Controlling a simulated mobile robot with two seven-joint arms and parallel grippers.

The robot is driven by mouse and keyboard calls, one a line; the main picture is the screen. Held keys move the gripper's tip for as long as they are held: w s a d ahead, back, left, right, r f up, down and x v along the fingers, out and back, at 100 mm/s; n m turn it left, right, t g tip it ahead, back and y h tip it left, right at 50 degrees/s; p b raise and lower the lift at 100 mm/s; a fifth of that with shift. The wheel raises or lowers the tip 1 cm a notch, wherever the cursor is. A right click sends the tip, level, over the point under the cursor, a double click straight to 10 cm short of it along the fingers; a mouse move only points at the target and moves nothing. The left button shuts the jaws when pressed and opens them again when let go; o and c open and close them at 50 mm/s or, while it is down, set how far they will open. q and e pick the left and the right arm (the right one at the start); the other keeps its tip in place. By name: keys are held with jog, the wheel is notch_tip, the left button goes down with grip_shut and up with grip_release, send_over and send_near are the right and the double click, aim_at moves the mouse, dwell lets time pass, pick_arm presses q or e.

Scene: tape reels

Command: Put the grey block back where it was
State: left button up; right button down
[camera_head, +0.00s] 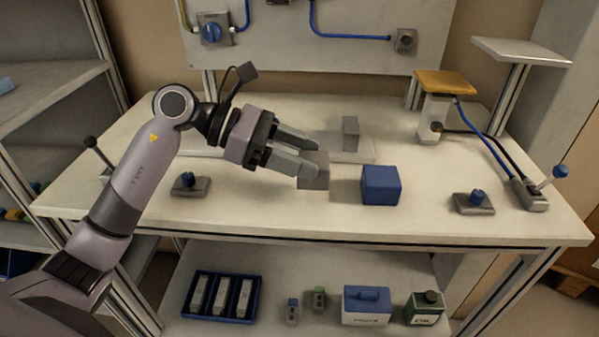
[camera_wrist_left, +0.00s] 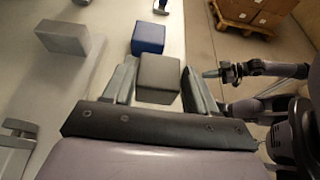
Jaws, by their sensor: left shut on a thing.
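The grey block (camera_head: 314,170) is a plain dark grey cube held between the fingertips of my left gripper (camera_head: 306,160). It sits between both fingers in the left wrist view (camera_wrist_left: 158,80). I cannot tell whether its underside touches the white table (camera_head: 250,205). A blue block (camera_head: 381,185) stands just right of it on the table, apart from it; the wrist view shows it too (camera_wrist_left: 148,38). Behind the held block, a grey upright piece (camera_head: 350,134) stands on a pale plate (camera_head: 366,155). My right gripper (camera_wrist_left: 212,73) shows small in the wrist view, its jaws unclear.
A yellow-topped stand (camera_head: 445,83) and a blue-ended lever (camera_head: 548,178) are at the right. The front left of the table is clear. The lower shelf holds a blue tray (camera_head: 222,318) and boxes.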

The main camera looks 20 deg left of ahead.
pick_arm(q)
jog(key=shift+f, duration=1.9)
jog(key=shift+f, duration=0.2)
jog(key=o, duration=1.2)
